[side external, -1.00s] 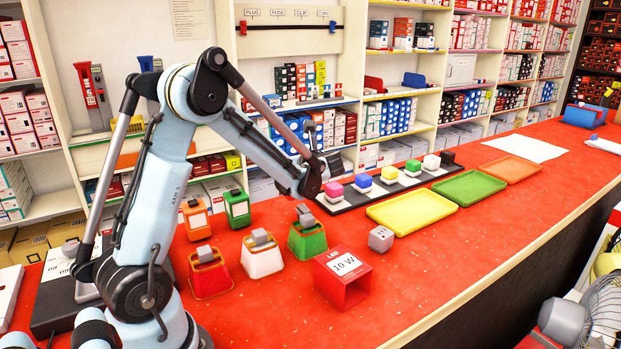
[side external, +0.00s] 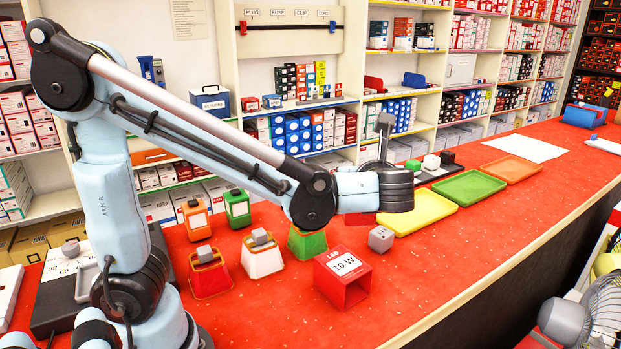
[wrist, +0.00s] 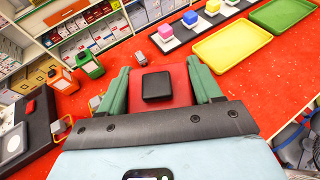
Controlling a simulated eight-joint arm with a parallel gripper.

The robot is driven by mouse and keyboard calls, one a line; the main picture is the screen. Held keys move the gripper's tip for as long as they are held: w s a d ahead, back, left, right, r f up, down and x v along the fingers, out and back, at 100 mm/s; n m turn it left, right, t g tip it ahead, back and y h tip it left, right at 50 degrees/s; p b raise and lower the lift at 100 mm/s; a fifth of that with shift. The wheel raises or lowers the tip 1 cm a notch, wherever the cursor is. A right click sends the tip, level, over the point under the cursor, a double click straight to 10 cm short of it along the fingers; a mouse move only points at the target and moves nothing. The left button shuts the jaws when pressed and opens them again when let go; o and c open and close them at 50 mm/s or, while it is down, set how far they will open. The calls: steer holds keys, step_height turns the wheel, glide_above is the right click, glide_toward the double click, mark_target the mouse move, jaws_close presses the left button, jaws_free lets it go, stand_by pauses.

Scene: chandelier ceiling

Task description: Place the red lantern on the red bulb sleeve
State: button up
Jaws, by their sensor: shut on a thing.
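My gripper (wrist: 160,78) shows in the wrist view with its two green fingers on either side of a red block with a black square top, which I take to be the red lantern (wrist: 178,96). It is shut on this lantern. In the side view my wrist hides the fingers, and a bit of red (side external: 362,219) shows below it, above the counter. The likely red bulb sleeve is a hollow red box (side external: 343,290) labelled "10 W", standing on the counter to the lower left of my wrist. I cannot see it in the wrist view.
Red (side external: 209,278), white (side external: 263,262) and green (side external: 305,243) tapered pieces with grey tops stand left of the box. Orange (side external: 196,222) and green (side external: 237,208) lanterns stand behind. A grey cube (side external: 381,239) and yellow tray (side external: 432,212) lie right. The front counter is clear.

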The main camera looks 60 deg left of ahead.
steer(key=s+d+r+m+t+h, duration=0.2)
steer(key=s+d+m+t, duration=0.2)
steer(key=s+d, duration=0.45)
steer(key=w+a+f, duration=0.2)
steer(key=a, duration=0.1)
steer(key=w+a+f, duration=0.2)
steer(key=a, duration=0.1)
steer(key=w+a+f, duration=0.3)
steer(key=shift+f, duration=2.05)
steer(key=shift+f, duration=0.15)
steer(key=o, duration=1.4)
steer(key=shift+s, duration=0.1)
